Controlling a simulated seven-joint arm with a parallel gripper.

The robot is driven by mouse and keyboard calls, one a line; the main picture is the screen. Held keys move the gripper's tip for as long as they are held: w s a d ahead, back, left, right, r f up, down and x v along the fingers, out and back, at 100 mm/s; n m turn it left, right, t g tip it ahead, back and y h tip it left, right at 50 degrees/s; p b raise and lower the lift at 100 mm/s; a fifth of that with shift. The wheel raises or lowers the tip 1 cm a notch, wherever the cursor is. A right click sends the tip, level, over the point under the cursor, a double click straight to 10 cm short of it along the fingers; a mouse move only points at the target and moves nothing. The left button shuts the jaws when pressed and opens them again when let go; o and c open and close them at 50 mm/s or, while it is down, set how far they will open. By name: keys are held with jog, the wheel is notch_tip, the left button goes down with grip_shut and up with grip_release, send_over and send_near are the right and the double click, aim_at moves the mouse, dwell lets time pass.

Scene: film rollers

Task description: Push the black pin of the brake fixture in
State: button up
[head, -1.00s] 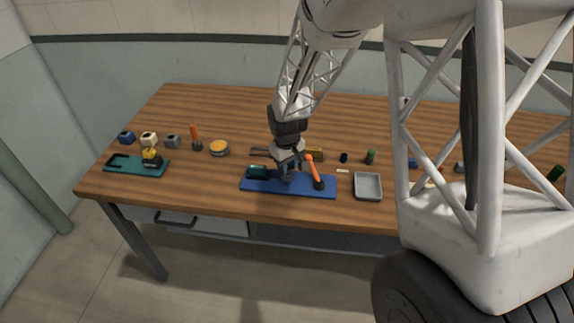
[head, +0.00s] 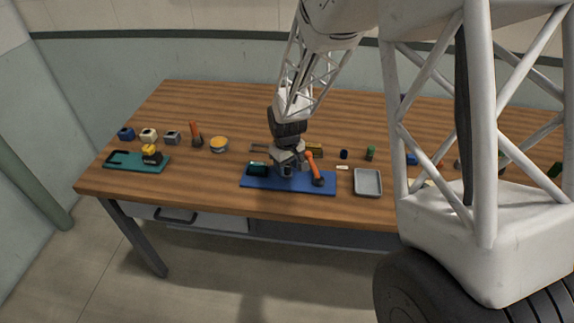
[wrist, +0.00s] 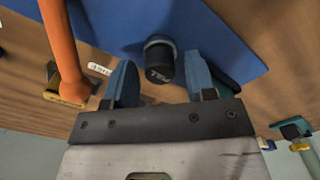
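The brake fixture has a blue base plate (head: 258,183), with an orange lever (head: 314,167) at its right and a dark green block (head: 258,169) at its left. My gripper (head: 287,172) is low over the middle of the plate, beside the lever. In the wrist view, a round black pin (wrist: 158,62) with white lettering on its end stands on the blue plate. My gripper's two fingers (wrist: 160,84) are apart, with the pin in the gap between their tips. I see space on both sides of it. How deep the pin sits, I cannot tell.
A grey tray (head: 368,183) is right of the plate. A teal fixture (head: 123,162) with a yellow and black part is at the left. Several small blocks, an orange-handled tool (head: 195,134) and a yellow-topped round tin (head: 219,145) stand behind. The back of the table is clear.

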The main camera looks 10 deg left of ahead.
aim_at(288, 167)
jog(key=shift+o, duration=0.2)
jog(key=shift+r, duration=0.15)
jog(key=shift+r, duration=3.8)
jog(key=shift+d, duration=0.1)
jog(key=shift+s+d+r, duration=0.1)
jog(key=shift+d+r, duration=0.1)
jog(key=shift+r, duration=0.05)
jog(key=s+d+r+m+t, duration=0.2)
jog(key=s+d+r+m, duration=0.5)
jog(key=s+d+r, duration=1.3)
jog(key=s+d+m, duration=0.2)
jog(key=s+d, duration=0.5)
jog(key=s, duration=0.5)
jog(key=shift+s+d+f+t, duration=0.2)
jog(key=shift+s+t, duration=0.1)
jog(key=shift+s, duration=0.1)
